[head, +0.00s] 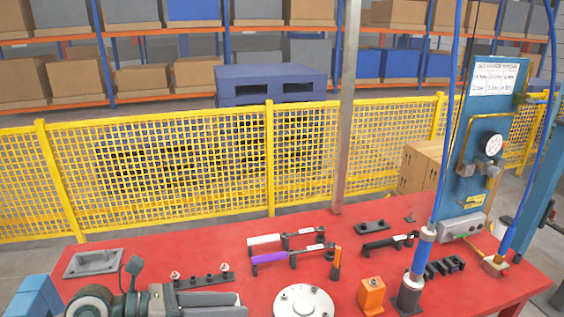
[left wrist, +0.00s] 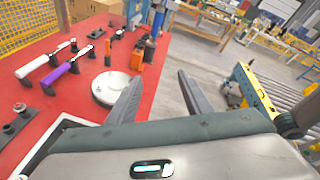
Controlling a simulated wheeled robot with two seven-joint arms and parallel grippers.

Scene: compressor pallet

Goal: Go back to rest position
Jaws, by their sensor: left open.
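My left gripper (left wrist: 160,88) is open and empty in the left wrist view, its two dark fingers spread apart. It is over the near edge of the red table (head: 220,255), with floor showing between the fingers. In the head view my left arm comes in at the lower left, low over the near side of the table. My right gripper is not in view.
On the table are a white-handled tool (head: 265,240), a purple-handled tool (head: 270,257), a white round flange (head: 304,302), an orange block (head: 371,294) and a blue panel with a gauge (head: 494,145). A yellow mesh fence (head: 180,170) stands behind.

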